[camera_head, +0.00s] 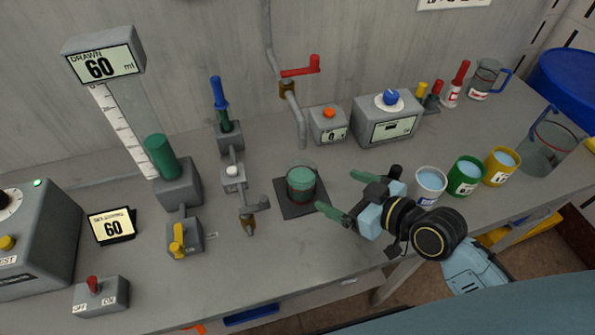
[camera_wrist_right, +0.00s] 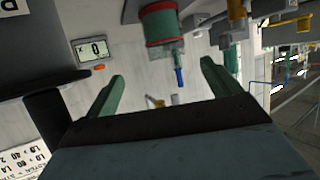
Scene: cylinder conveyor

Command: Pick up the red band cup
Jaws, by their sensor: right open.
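A clear glass cup with green contents (camera_head: 301,185) stands upright on a small dark square mat (camera_head: 283,211) in mid-bench. In the right wrist view the cup (camera_wrist_right: 160,26) shows red bands around its green body, near the top edge of the picture. My right gripper (camera_head: 347,194) is open and empty, just right of the cup. Its two green fingers point toward the cup, with a gap between them and it. In the right wrist view the spread fingertips (camera_wrist_right: 162,72) lie below the cup. My left gripper is not in view.
White (camera_head: 430,187), green (camera_head: 466,176) and yellow (camera_head: 501,167) cups stand right of my gripper. A large clear vessel (camera_head: 547,148) with a red line is farther right. A spout (camera_head: 252,222) stands close left of the mat, and a red-handled tap (camera_head: 300,120) behind it.

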